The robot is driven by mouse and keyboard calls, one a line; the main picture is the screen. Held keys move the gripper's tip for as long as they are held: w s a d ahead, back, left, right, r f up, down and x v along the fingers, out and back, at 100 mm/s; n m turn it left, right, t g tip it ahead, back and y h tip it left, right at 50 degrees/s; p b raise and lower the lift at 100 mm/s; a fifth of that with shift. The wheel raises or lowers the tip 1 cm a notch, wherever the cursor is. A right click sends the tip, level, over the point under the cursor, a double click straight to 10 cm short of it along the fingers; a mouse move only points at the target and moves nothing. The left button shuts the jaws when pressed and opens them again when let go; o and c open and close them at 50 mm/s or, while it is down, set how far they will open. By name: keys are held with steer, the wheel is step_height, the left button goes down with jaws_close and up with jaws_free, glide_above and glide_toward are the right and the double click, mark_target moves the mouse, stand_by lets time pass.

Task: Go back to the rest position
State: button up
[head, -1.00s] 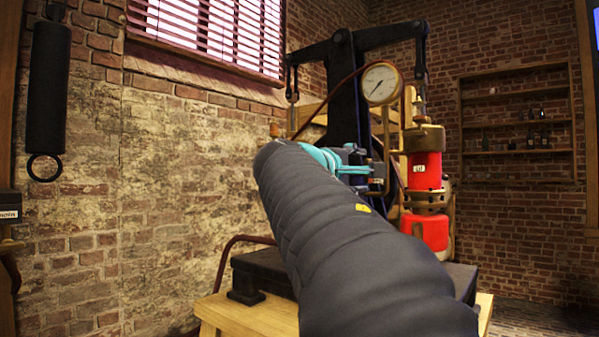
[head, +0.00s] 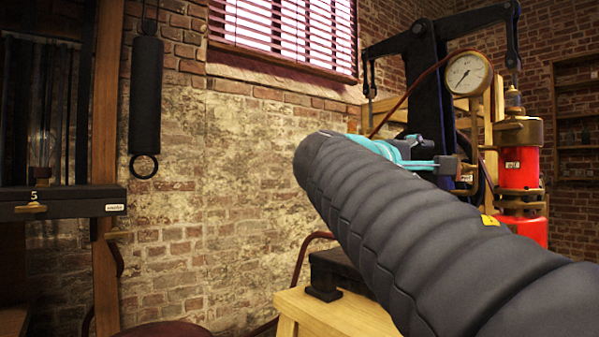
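My arm, in a dark ribbed sleeve, reaches from the lower right toward the middle of the head view. Its gripper is not clearly seen; it is hidden behind or beyond the sleeve. A teal band and a dark fitting show behind the sleeve's far end. No object can be seen held.
A black pump frame (head: 432,85) with a round gauge (head: 468,74) and a red cylinder (head: 521,168) stands at the right. A wooden bench (head: 335,312) is below my arm. A black cylinder with a ring (head: 146,95) hangs on the brick wall. A dark shelf (head: 62,203) is at left.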

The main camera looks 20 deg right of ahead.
steer(key=w+a+f+y, duration=0.1)
steer(key=a+f+y, duration=0.2)
steer(key=f, duration=0.6)
steer(key=w+a+f+m+t+y, duration=0.1)
steer(key=a+f+y, duration=0.2)
steer(key=f, duration=0.6)
steer(key=w+a+f+y, duration=0.1)
steer(key=a+f+y, duration=0.25)
steer(key=f, duration=0.45)
steer(key=s+a+f+m+y, duration=0.1)
steer(key=s+a+f+y, duration=0.3)
steer(key=f, duration=0.6)
steer(key=s+a+f+m+y, duration=0.1)
steer(key=s+a+f+y, duration=0.3)
steer(key=s+a+f, duration=0.5)
steer(key=shift+s+a+f, duration=0.2)
steer(key=shift+a+f, duration=0.6)
steer(key=shift+a, duration=0.3)
